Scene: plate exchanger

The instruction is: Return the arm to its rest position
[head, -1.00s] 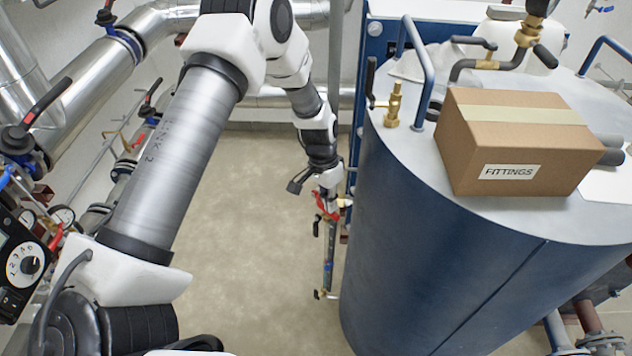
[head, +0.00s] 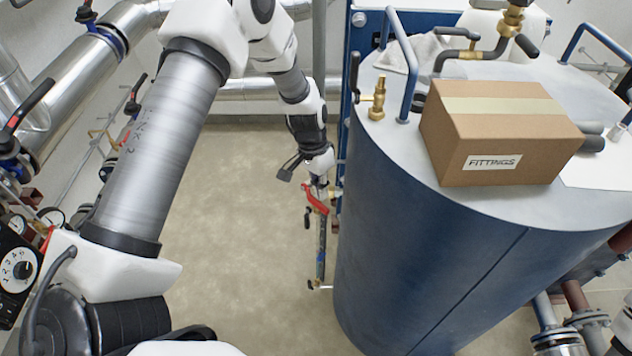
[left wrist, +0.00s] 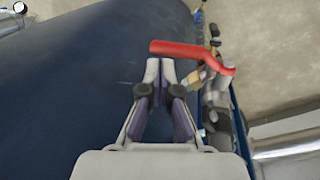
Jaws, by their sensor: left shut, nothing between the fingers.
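My left arm comes in from the left in the head view and reaches down between the pipes and the blue tank. My left gripper (head: 319,190) is at its lower end, beside the tank's left side. In the left wrist view the gripper (left wrist: 160,65) is shut and empty, its two fingertips together. A red valve handle (left wrist: 190,52) lies just beyond the fingertips there; I cannot tell whether they touch. The red handle also shows in the head view (head: 316,199), close to the gripper. My right gripper is not in view.
The large blue tank (head: 430,260) fills the right side. A cardboard box marked FITTINGS (head: 500,135) and a brass valve (head: 378,100) are on its top. Silvery pipes (head: 75,80) with valves line the left wall. The floor (head: 230,240) between is clear.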

